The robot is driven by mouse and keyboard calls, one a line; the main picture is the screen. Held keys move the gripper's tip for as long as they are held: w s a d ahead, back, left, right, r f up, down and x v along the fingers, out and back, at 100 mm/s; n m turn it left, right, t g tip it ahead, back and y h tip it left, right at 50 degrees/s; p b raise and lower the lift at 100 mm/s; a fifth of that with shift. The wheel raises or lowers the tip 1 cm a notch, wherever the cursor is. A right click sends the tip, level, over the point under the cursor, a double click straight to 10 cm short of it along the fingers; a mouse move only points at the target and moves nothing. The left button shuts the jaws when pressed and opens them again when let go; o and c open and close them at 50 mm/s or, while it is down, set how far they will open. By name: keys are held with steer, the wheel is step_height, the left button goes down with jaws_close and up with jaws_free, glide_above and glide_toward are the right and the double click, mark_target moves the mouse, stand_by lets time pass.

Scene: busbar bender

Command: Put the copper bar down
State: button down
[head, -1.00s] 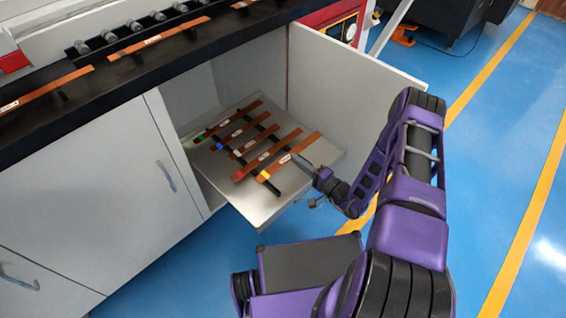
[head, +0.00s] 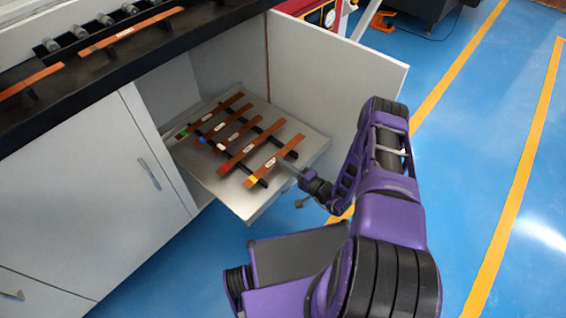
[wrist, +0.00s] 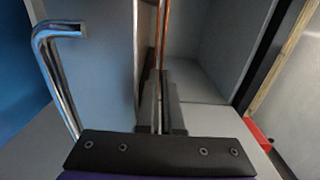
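A copper bar (head: 290,149) with a pale label is nearest to me over the pull-out shelf (head: 226,194), at its right side. It lies across the two dark support rails, near the yellow mark; whether it rests fully on them I cannot tell. My gripper (head: 284,164) is at the bar's near side, about mid-length. In the wrist view the bar (wrist: 163,38) shows edge-on between my fingers (wrist: 162,105), which look shut on it.
Several other copper bars (head: 240,143) lie parallel on the rails, to the left. The open cabinet door (head: 340,70) stands close on the right. A black worktop (head: 90,85) with more bars is above. Blue floor is free at the right.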

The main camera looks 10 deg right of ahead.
steer(key=shift+f, duration=0.3)
steer(key=c, duration=1.3)
jaws_free()
steer(key=shift+s+f, duration=0.1)
steer(key=shift+c, duration=0.2)
steer(key=shift+r, duration=0.5)
steer(key=v, duration=1.2)
steer(key=shift+r+p, duration=0.15)
steer(key=shift+p, duration=0.3)
